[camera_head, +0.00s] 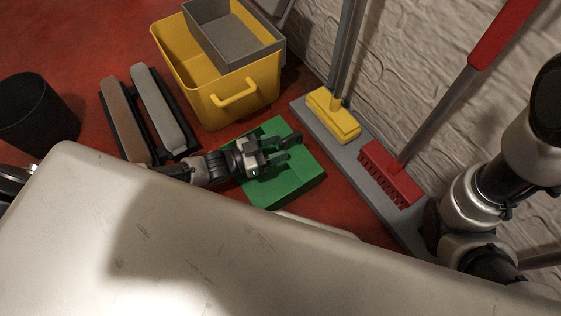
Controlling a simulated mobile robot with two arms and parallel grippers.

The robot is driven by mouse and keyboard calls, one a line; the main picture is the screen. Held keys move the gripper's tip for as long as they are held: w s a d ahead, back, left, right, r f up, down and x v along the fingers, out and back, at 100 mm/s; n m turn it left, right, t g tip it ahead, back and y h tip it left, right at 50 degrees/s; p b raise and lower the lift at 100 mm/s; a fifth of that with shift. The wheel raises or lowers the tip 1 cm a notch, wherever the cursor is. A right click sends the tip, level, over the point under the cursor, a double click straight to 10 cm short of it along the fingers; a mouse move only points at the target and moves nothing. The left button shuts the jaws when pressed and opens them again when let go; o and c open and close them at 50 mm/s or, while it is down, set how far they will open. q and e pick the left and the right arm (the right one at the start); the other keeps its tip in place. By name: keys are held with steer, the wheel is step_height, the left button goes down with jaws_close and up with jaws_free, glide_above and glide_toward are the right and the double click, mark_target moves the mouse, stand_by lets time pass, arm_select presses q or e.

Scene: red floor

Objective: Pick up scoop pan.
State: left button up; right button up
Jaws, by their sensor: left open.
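The scoop pan (292,192) is the green pan lying on the red floor, in the middle of the head view. My left gripper (293,149) reaches in from the left over the pan, its two dark fingers open and pointing right. The fingers and wrist cover part of the pan's middle, and I cannot tell whether they touch it. My right arm shows at the right edge, but its gripper is not visible.
A yellow bucket (209,107) with a grey insert stands behind the pan. A red brush (392,178) and a yellow brush (333,116) stand on a grey ledge by the wall. Two long brushes (158,108) and a black bin (36,112) are at left.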

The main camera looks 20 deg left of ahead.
arm_select(q)
steer(key=shift+w+d, duration=0.1)
jaws_close()
steer(key=shift+r, duration=0.2)
stand_by(0.4)
